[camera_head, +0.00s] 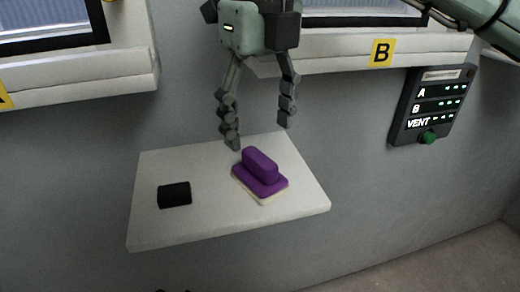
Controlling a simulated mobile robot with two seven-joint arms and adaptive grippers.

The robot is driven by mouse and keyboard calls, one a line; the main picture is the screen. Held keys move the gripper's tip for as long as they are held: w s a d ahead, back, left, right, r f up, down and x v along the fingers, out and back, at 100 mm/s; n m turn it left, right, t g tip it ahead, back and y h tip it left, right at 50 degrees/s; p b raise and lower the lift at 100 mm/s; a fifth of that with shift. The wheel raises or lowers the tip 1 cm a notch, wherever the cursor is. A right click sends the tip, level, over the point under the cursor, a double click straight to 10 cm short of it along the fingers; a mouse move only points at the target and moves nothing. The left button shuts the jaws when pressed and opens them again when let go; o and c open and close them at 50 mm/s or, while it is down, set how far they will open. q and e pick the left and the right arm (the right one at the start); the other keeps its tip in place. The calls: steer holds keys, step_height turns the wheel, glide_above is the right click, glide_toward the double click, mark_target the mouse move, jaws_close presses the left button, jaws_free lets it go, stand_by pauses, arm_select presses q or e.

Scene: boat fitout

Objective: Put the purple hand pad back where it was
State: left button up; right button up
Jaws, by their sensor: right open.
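The purple hand pad (259,172) lies on a white wall shelf (221,222), right of the shelf's middle. It has a raised purple grip block on a flat purple base with a pale underside. My right gripper (259,136) is above the pad, fingers pointing down and spread apart, with nothing between them. The fingertips look apart from the pad. My left gripper is not in view.
A small black block (174,195) lies on the shelf left of the pad. A window ledge with a yellow B label (382,53) is above. A dark panel (431,104) with a green knob is on the wall at right. The shelf's front is clear.

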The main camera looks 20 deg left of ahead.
mark_target(260, 157)
step_height(260, 157, up, 5)
steer(key=shift+f, duration=0.15)
stand_by(1.4)
